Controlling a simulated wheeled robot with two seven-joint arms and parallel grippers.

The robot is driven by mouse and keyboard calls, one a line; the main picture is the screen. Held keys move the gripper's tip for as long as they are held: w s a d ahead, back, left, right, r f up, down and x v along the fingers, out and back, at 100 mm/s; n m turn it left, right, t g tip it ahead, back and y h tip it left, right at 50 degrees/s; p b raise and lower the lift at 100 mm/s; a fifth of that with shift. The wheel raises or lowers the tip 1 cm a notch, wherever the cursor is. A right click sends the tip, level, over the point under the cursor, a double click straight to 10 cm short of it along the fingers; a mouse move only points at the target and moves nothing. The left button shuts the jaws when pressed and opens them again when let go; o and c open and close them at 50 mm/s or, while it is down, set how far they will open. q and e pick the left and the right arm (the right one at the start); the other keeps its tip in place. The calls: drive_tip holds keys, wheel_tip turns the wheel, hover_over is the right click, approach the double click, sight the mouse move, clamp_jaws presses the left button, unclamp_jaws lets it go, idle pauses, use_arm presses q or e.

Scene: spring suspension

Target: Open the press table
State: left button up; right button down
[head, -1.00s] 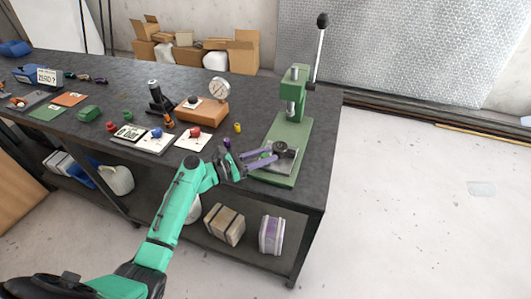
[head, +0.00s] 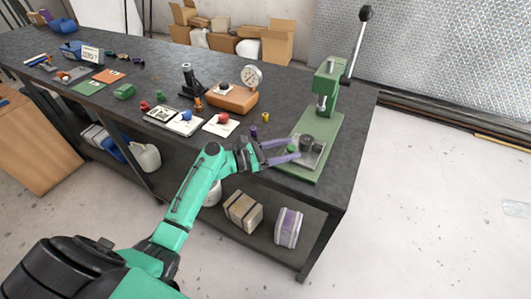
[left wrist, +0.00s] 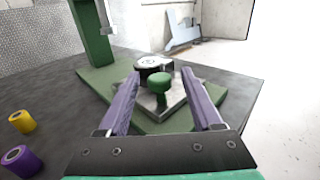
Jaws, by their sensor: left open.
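The green press (head: 327,88) stands at the right end of the dark workbench, with its lever raised. On its green base (head: 325,165) lies the press table, a light metal plate (head: 317,158) with a dark round part (head: 307,141) on it. A green knob (left wrist: 161,87) stands at the plate's near corner. My left gripper (head: 293,147) is open, its purple fingers low over the near side of the plate. In the left wrist view the knob appears between the two fingers; contact cannot be told. My right gripper is not in view.
The bench's right edge is close to the press base; open floor lies beyond.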

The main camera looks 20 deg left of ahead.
use_arm(q)
drive_tip(key=b+v, duration=0.3)
drive_tip(key=v, duration=1)
drive_tip(key=shift+s, duration=0.1)
